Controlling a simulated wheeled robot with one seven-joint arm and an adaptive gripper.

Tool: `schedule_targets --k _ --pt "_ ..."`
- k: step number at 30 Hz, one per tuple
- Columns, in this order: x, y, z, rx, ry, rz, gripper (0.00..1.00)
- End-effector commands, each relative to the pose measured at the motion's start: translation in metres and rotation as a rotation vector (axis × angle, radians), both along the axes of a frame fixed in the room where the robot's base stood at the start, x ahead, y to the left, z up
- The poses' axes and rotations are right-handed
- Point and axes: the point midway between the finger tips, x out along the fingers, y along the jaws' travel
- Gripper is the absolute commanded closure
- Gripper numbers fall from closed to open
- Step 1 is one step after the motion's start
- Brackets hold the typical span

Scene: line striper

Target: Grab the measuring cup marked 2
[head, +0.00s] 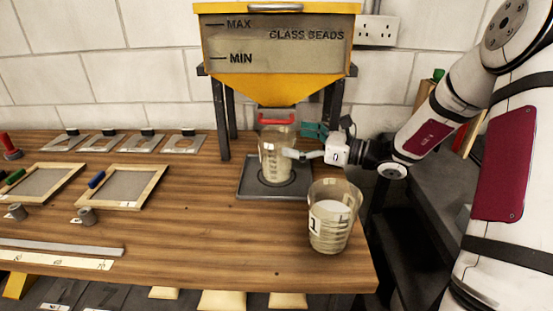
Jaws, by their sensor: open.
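A clear measuring cup (272,165) with pale contents stands upright on a dark tray (248,188) under the hopper's red-handled outlet. A small white label shows on it, but its mark is too small to read surely. Another clear measuring cup (333,228), marked 1 and partly filled with pale material, stands nearer on the table's right end. My gripper (296,143) is open at the right side of the cup on the tray. One finger overlaps that cup's right edge in the picture; I cannot tell whether they touch.
The yellow glass-bead hopper (277,84) stands on dark legs above the tray. Framed screens (130,187), stencil plates (142,142), small grey weights and a long ruler (60,258) lie on the left. The wooden table's (190,235) front middle is clear.

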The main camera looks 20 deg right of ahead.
Motion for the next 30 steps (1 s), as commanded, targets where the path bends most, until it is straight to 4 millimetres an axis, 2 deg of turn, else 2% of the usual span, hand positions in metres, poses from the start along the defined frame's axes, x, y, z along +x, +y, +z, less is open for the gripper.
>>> schedule_targets --k 5,12,20,30 --pt "0.007 0.014 -0.001 0.002 -0.001 0.004 0.0" --pt "0.027 0.04 -0.003 0.001 -0.001 0.003 0.0" --pt "0.03 0.042 -0.002 0.001 -0.001 0.001 0.0" --pt "0.03 0.042 -0.002 0.0 0.0 0.001 0.77"
